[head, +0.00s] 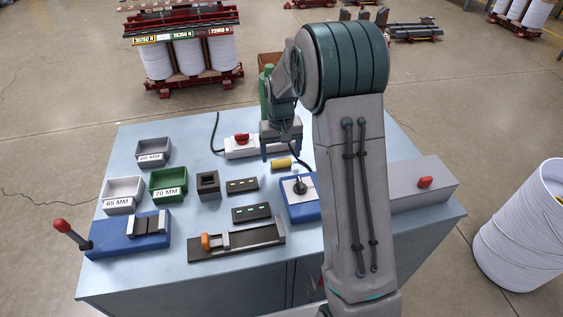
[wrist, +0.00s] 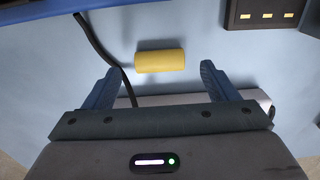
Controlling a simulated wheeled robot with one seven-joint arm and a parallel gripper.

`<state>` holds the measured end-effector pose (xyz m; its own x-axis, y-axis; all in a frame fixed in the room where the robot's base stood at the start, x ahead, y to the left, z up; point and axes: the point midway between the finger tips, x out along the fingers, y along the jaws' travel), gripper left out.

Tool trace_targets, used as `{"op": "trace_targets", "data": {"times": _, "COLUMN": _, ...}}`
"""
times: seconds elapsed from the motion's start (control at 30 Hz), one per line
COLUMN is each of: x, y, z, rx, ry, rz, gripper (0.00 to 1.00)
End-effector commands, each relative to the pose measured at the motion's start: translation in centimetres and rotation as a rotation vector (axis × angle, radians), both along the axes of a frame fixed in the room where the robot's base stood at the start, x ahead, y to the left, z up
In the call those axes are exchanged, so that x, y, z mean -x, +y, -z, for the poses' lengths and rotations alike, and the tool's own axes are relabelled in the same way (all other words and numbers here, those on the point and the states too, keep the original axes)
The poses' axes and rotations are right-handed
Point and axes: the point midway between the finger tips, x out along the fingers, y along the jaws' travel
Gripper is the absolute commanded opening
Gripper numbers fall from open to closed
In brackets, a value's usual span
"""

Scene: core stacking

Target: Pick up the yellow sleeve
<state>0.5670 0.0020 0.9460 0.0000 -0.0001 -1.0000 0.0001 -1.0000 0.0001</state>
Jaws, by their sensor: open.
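The yellow sleeve (head: 281,163) is a short cylinder lying on its side on the light blue bench top. In the wrist view the sleeve (wrist: 160,61) lies crosswise, just beyond the fingertips and in line with the gap between them. My gripper (head: 278,155) is over the bench right behind the sleeve in the head view. In the wrist view my gripper (wrist: 158,77) is open, with its two blue fingers spread wider than the sleeve is long and nothing between them. The height of the fingers above the bench is hard to tell.
A black cable (wrist: 92,45) runs beside the left finger. A black block with yellow marks (head: 242,184) and a blue box with a lever (head: 300,197) stand near the sleeve. Grey and green bins (head: 168,184) stand to the left. A grey box with a red switch (head: 412,186) is at right.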

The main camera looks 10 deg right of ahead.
Motion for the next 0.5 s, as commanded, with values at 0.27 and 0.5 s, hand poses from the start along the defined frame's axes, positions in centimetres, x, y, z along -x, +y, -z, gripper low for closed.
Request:
{"op": "trace_targets", "data": {"times": 0.27, "x": -0.1, "y": 0.0, "z": 2.7, "rx": 0.000, "ry": 0.000, "rz": 0.000, "gripper": 0.80}}
{"op": "trace_targets", "data": {"times": 0.5, "x": -0.1, "y": 0.0, "z": 2.8, "rx": 0.000, "ry": -0.001, "rz": 0.000, "gripper": 0.69}}
